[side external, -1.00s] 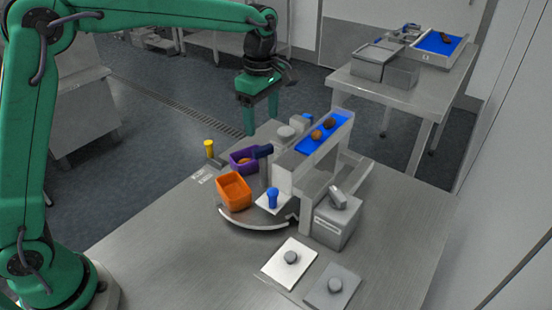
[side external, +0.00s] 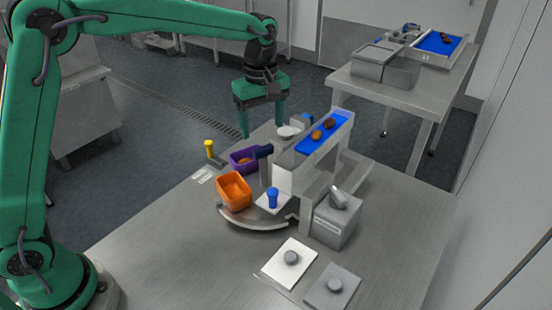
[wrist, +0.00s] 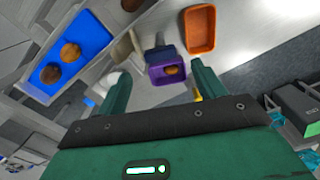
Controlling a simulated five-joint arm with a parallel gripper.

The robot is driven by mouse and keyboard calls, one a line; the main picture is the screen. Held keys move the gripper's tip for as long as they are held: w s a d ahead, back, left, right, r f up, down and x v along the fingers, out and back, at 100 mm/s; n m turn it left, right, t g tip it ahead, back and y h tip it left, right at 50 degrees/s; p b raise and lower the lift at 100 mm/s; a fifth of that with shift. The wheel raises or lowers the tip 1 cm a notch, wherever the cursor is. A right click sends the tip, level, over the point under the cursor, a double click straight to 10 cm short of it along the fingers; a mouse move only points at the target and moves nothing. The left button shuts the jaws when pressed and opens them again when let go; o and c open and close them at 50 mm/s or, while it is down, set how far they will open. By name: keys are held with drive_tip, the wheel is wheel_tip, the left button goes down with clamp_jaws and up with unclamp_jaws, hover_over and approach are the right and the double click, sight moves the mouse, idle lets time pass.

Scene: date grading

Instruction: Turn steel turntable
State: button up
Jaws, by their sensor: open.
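The steel turntable (side external: 252,224) shows as a curved grey rim low on the bench. An orange bin (side external: 234,190) and a purple bin (side external: 241,165) holding a brown date stand at it. A blue-topped knob (side external: 272,197) stands on a white plate beside the orange bin. My gripper (side external: 263,127) is open and empty, pointing down above the far side of the bench, behind the purple bin. In the wrist view, the purple bin (wrist: 158,78) lies just beyond the fingers and the orange bin (wrist: 199,30) farther off.
A blue belt (side external: 325,134) with two dates rises right of my gripper. A yellow peg (side external: 209,149) stands at the left edge. A grey box (side external: 335,222) stands at right. Two plates with round knobs lie in front. The left front bench is clear.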

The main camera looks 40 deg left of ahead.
sight(263, 148)
drive_tip(key=shift+f, duration=3.05)
drive_tip(key=shift+c, duration=0.4)
drive_tip(key=c, duration=1.3)
